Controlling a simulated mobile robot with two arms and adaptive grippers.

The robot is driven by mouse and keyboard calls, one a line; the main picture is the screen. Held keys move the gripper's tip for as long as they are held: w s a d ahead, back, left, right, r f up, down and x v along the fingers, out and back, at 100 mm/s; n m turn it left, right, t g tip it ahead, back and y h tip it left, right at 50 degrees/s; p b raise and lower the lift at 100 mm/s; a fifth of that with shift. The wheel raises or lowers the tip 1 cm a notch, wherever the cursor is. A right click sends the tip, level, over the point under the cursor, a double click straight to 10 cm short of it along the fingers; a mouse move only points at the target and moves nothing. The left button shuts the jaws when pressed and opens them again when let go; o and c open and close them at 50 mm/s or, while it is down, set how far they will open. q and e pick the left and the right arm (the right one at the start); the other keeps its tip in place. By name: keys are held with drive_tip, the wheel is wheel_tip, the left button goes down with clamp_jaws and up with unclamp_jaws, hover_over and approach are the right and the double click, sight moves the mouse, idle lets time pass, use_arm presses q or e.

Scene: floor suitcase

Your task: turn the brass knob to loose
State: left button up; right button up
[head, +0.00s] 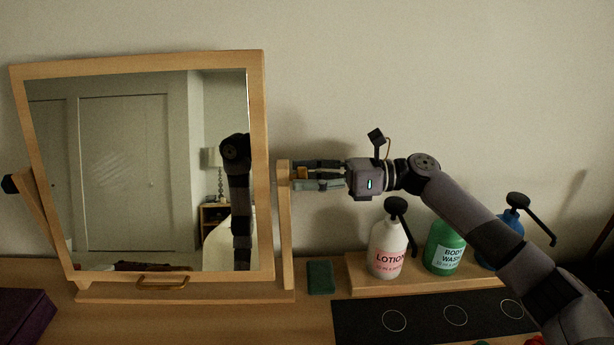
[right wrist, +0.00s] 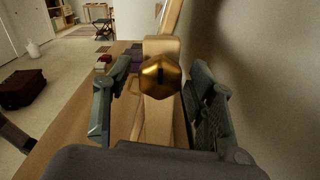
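The brass knob (right wrist: 160,82) is a hexagonal knob on the wooden post at the mirror's right side; its face carries a short dark mark. My right gripper (right wrist: 160,90) is open, with one finger on each side of the knob. Narrow gaps seem to show between the fingers and the knob. In the head view the knob (head: 301,173) is mostly hidden between the fingers of my right gripper (head: 318,175), which reaches in from the right. The mirror (head: 258,160) has a wooden frame and hangs tilted in its stand. My left gripper is not in view.
A wooden riser (head: 360,284) holds a lotion bottle (head: 386,250), a green body wash bottle (head: 444,248) and a blue bottle (head: 500,252) below my right arm. A dark green block (head: 320,278) and a black mat (head: 430,322) lie nearby. The wall is close behind.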

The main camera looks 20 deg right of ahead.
drive_tip(key=c, duration=1)
drive_tip(key=shift+n, duration=0.3)
drive_tip(key=n+b, duration=0.1)
drive_tip(key=n, duration=0.2)
drive_tip(key=shift+n, duration=0.4)
drive_tip(key=n+b, duration=0.1)
drive_tip(key=n, duration=0.2)
drive_tip(key=shift+f+n, duration=0.1)
drive_tip(key=shift+n, duration=0.2)
drive_tip(key=n+b, duration=0.3)
drive_tip(key=n, duration=0.1)
drive_tip(key=shift+n+b, duration=1)
drive_tip(key=shift+n, duration=1.1)
